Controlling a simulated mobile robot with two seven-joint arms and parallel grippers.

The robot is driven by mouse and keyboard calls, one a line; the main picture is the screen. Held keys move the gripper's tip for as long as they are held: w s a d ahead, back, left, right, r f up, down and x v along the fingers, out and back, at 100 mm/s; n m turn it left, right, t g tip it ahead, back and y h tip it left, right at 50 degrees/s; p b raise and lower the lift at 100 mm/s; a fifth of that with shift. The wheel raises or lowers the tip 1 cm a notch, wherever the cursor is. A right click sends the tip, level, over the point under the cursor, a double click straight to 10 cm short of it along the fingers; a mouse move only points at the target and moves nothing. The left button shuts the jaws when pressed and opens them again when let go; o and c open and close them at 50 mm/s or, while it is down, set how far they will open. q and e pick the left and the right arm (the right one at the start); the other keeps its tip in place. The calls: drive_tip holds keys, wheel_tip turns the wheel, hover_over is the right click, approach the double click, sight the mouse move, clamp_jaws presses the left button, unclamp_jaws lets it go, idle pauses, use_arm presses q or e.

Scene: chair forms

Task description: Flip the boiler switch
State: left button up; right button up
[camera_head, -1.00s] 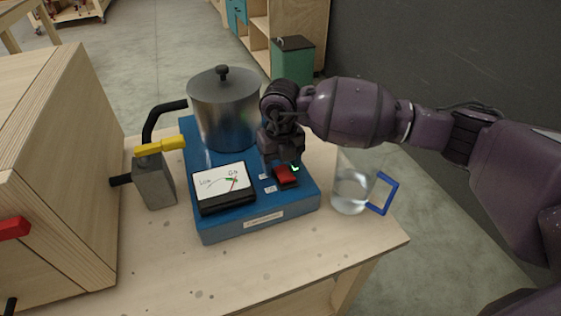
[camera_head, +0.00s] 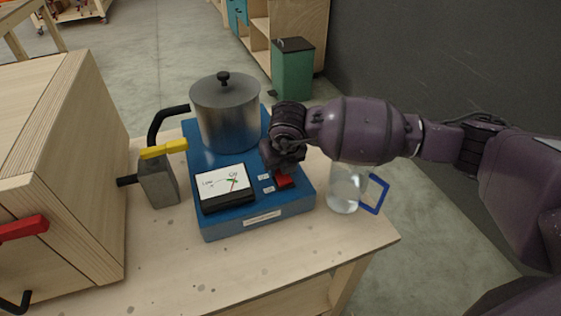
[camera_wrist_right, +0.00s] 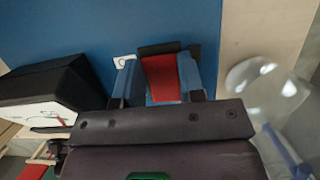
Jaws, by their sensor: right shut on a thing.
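The boiler has a blue base (camera_head: 222,222) on the wooden table, with a metal pot (camera_head: 226,115) on its back part. Its red switch (camera_head: 284,182) is at the front right of the base, partly hidden by my right gripper (camera_head: 284,166). In the right wrist view the red switch (camera_wrist_right: 162,78) lies between the two blue-tipped fingers of my right gripper (camera_wrist_right: 158,82), which is shut on it. A white gauge (camera_head: 225,183) in a black frame sits left of the switch. My left gripper is not in view.
A clear jug (camera_head: 345,188) with a blue handle stands close to the right of the base, under my right forearm. A wooden box (camera_head: 85,165) fills the left side. The table front (camera_head: 170,270) is clear.

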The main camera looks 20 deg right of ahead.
drive_tip(key=shift+s+t, duration=0.1)
drive_tip(key=shift+t, duration=0.4)
drive_tip(key=o, duration=0.9)
drive_tip(key=shift+o, duration=0.2)
drive_tip(key=shift+r, duration=0.1)
drive_tip(key=p+v, duration=0.2)
drive_tip(key=v, duration=0.8)
drive_tip(key=shift+s+r, duration=0.2)
drive_tip(key=shift+r, duration=0.15)
